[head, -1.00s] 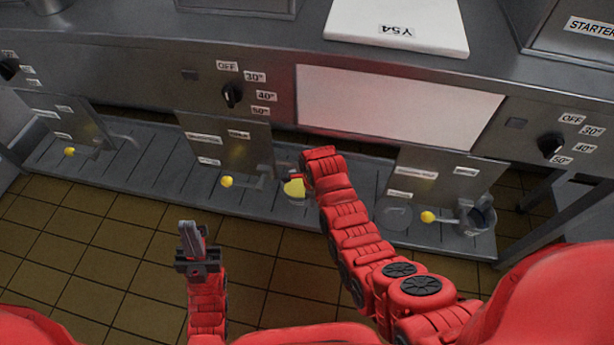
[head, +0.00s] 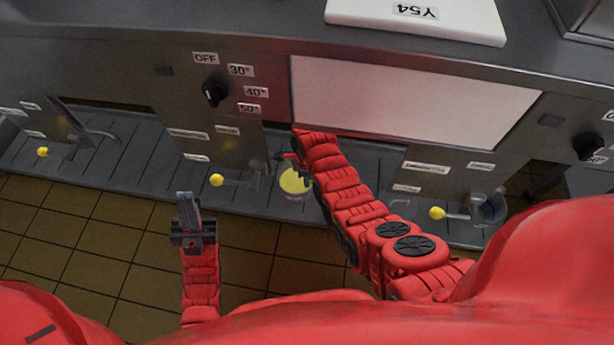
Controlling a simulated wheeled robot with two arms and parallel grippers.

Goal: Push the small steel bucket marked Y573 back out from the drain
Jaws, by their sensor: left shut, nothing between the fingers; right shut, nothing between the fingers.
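A small round bucket (head: 295,183) with yellow contents stands on the steel drain tray (head: 110,152), right of the middle tap. Its marking is not readable, and its right side is partly hidden by my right gripper. My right gripper (head: 304,177) is shut and empty, at the bucket's upper right edge; I cannot tell whether they touch. My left gripper (head: 187,208) is shut and empty, in front of the tray, clear of both buckets.
Taps with yellow knobs, at left (head: 42,152), middle (head: 217,180) and right (head: 437,213), stick out over the tray. The steel vat front (head: 120,75) rises behind. A white board marked Y54 (head: 450,22) lies on top. The tiled floor (head: 95,240) in front is clear.

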